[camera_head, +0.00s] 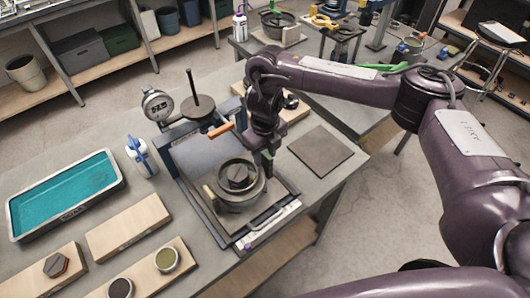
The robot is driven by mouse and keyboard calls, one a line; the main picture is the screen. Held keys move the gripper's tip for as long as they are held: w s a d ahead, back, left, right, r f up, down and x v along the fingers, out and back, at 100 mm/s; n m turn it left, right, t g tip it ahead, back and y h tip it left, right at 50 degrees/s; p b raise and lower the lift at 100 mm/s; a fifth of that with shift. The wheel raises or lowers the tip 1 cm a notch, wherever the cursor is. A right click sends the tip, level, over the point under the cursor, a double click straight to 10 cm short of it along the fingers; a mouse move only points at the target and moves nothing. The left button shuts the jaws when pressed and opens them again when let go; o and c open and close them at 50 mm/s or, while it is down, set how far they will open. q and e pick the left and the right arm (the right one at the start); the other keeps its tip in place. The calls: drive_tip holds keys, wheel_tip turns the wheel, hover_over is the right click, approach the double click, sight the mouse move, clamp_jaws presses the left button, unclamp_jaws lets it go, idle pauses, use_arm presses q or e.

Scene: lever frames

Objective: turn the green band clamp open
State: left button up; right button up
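My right gripper (268,162) points down at the right side of a round grey pot-like fixture (238,201) in a framed tray. Its fingertips are small and dark, so I cannot tell whether they are open or shut, or whether they touch the fixture. The fixture has a dark block on top and a small yellowish tab at its left. I cannot make out a clearly green band on it. A bright green piece (393,67) shows behind my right arm, partly hidden; I cannot tell whether it is the clamp. My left gripper is not in view.
A press with a dial gauge (157,104) and orange-handled lever (221,130) stands behind the fixture. A flat dark plate (320,151) lies right, near the table edge.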

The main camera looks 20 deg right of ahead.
sight(265, 153)
idle(0.3)
wheel_tip(265, 153, up, 8)
drive_tip(key=p, duration=0.7)
drive_tip(key=shift+p, duration=0.3)
drive_tip(key=shift+f, duration=0.1)
drive_tip(key=shift+f, duration=0.1)
